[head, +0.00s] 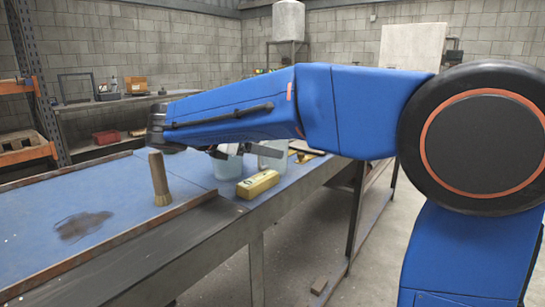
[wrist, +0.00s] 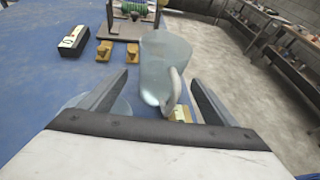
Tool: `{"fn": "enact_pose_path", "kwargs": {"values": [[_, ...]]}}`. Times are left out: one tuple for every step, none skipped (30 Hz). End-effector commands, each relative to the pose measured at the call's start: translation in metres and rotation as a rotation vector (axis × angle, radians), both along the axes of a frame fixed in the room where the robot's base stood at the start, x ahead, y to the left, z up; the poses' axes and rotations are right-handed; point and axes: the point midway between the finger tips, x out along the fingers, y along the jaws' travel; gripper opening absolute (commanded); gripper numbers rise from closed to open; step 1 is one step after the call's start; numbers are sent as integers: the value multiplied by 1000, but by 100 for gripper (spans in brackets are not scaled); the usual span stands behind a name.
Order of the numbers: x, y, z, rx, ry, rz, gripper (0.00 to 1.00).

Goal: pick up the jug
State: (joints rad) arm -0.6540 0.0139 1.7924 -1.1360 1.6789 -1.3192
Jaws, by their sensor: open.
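The jug (wrist: 160,62) is translucent pale blue-grey. It stands ahead of my gripper (wrist: 160,80) in the wrist view, with its handle (wrist: 174,92) turned toward me. The two fingers are apart, one on each side of the handle's end in the picture, and nothing is held between them. Whether they touch the jug cannot be told. In the head view a pale translucent vessel (head: 272,157), probably the jug, shows behind my arm, partly hidden. My gripper (head: 222,152) is mostly hidden under the arm there.
A second translucent vessel (head: 228,168) stands close by; its rim shows by the left finger (wrist: 112,108). A yellow block (head: 258,184) lies near the blue table's edge. Brass pieces and a black box (wrist: 75,42) lie beyond.

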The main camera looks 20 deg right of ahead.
Motion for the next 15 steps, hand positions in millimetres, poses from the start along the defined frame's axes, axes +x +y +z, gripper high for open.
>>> {"fn": "enact_pose_path", "kwargs": {"values": [[1, -2, -1, 0, 0, 0, 82], [1, -3, -1, 0, 0, -1, 82], [2, -4, -2, 0, 0, 0, 82], [3, -6, -3, 0, 0, 0, 82], [4, -9, -4, 0, 0, 0, 82], [5, -13, -5, 0, 0, -1, 82], [6, -16, -7, -1, 1, -1, 82], [8, -20, -8, -1, 1, -3, 82], [10, -25, -10, 0, 1, -2, 82], [12, -29, -12, 0, 1, -2, 82], [13, -32, -13, 0, 1, -3, 82], [16, -37, -15, 0, 1, -2, 82], [17, -39, -17, 1, 1, -1, 82], [18, -41, -18, -1, 1, -1, 82], [19, -43, -19, -1, 1, -1, 82]]}}
